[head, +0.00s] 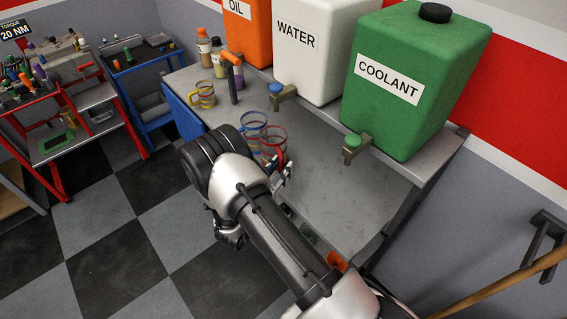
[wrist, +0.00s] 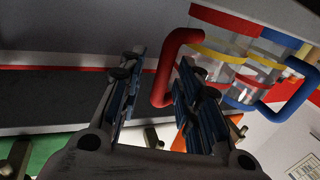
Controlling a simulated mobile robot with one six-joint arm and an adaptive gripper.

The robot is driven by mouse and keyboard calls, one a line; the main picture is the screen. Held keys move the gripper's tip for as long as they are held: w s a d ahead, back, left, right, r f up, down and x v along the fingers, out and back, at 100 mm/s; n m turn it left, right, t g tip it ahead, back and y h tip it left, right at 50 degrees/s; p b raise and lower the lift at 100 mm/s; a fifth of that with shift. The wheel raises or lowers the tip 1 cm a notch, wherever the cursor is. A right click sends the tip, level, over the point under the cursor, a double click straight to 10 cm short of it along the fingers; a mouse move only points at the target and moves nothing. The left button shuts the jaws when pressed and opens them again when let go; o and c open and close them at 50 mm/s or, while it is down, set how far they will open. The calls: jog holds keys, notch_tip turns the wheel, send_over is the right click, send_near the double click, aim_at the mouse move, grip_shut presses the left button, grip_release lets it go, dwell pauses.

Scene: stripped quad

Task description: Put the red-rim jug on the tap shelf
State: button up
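The red-rim jug (head: 272,146) is clear, with a red rim and red handle. It stands upright on the grey bench top beneath the taps, left of centre in the head view. In the wrist view its red handle (wrist: 168,88) shows by my right-hand finger, which partly covers it. My gripper (wrist: 160,88) is open, with a wide gap between its fingers. In the head view my gripper (head: 281,181) is close beside the jug on the handle side. I cannot tell whether a finger touches the handle. The grey tap shelf (head: 350,195) lies under the taps.
A blue-rim jug (head: 252,122) stands right behind the red-rim jug. A yellow-banded jug (head: 204,95) and bottles stand farther left. Orange, white WATER (head: 310,50) and green COOLANT (head: 410,75) tanks line the back, with taps overhanging. The shelf's right part is clear.

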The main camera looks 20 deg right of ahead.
jog(key=p+v, duration=0.1)
jog(key=v, duration=0.8)
jog(key=w+a+r+y, duration=0.6)
jog(key=w+r+y, duration=0.3)
jog(key=w+r, duration=0.15)
jog(key=s+a+r+n+g+y, duration=0.1)
jog(key=s+a+r+n+y, duration=0.15)
jog(key=r, duration=0.25)
jog(key=s+a+r+n+y, duration=0.1)
jog(key=r+y, duration=0.2)
jog(key=r, duration=0.3)
jog(key=s+d+r+n+g+y, duration=0.15)
jog(key=s+r, duration=0.25)
jog(key=s, duration=0.4)
jog(key=s+d+r+n+g, duration=0.1)
jog(key=s+r+n, duration=0.25)
jog(key=s, duration=0.35)
jog(key=s+d+g+h, duration=0.1)
jog(key=s+d, duration=0.2)
jog(key=s, duration=0.6)
jog(key=s+d+n+g+h, duration=0.1)
jog(key=s+d, duration=0.3)
jog(key=s, duration=0.5)
jog(key=shift+d+g, duration=0.2)
jog(key=shift+g, duration=0.55)
jog(key=shift+a+f+n, duration=0.1)
jog(key=shift+a+n, duration=0.05)
jog(key=shift+n, duration=0.1)
